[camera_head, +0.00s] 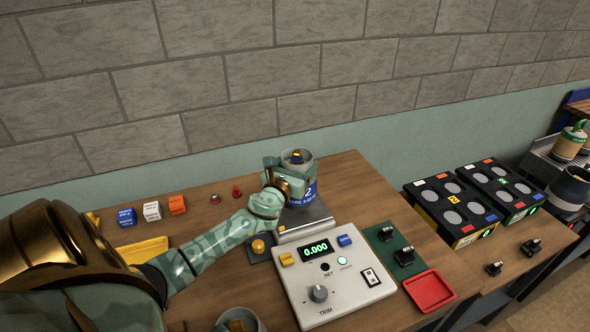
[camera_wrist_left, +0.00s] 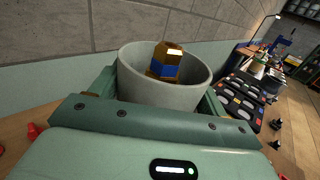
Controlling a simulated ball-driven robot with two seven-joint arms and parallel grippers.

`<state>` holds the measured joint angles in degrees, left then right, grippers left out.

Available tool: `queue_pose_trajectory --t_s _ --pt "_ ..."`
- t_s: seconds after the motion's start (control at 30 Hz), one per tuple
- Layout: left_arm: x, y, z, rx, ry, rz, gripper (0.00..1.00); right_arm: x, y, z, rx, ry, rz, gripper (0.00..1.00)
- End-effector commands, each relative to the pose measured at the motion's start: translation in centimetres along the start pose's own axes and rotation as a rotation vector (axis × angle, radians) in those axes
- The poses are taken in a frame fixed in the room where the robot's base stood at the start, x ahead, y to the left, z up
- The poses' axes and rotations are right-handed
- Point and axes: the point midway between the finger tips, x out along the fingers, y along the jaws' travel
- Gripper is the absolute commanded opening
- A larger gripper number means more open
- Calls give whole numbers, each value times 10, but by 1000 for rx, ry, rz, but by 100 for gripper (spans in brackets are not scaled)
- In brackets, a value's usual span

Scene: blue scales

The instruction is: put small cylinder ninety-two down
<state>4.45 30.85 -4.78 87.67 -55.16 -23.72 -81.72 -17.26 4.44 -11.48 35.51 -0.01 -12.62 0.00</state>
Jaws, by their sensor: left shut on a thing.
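The small cylinder (camera_head: 298,157) is a grey, open-topped cup with a blue band; a white digit 2 and part of a tare line show on the band. In the left wrist view the cup (camera_wrist_left: 150,90) holds a gold and blue angular piece (camera_wrist_left: 164,64). My left gripper (camera_head: 287,175) is shut around the cup's sides, with the cup upright over the scale plate (camera_head: 305,219). I cannot tell whether its base touches the plate. The scale's display (camera_head: 316,249) reads 0.000. My right gripper is not in view.
Blue, white and orange blocks (camera_head: 152,211) and a yellow tray (camera_head: 140,250) lie to the left. Another cup (camera_head: 240,319) stands at the front edge. A green mat (camera_head: 385,236) and red tray (camera_head: 430,290) lie right of the console, with black racks (camera_head: 452,218) beyond.

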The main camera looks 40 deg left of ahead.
Motion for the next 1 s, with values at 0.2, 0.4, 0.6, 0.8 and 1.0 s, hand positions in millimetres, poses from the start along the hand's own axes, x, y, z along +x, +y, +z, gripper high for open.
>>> queue_pose_trajectory --t_s 0.2,0.4,0.6,0.8,1.0 --pt "13 3 -13 0 -7 2 4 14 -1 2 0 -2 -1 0" --pt "13 3 -41 0 -5 1 4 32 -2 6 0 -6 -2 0" --pt "13 3 -41 0 -7 1 4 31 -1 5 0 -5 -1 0" --pt "13 3 -43 1 -7 1 4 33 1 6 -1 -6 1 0" --pt "12 3 -46 0 0 0 97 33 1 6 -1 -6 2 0"
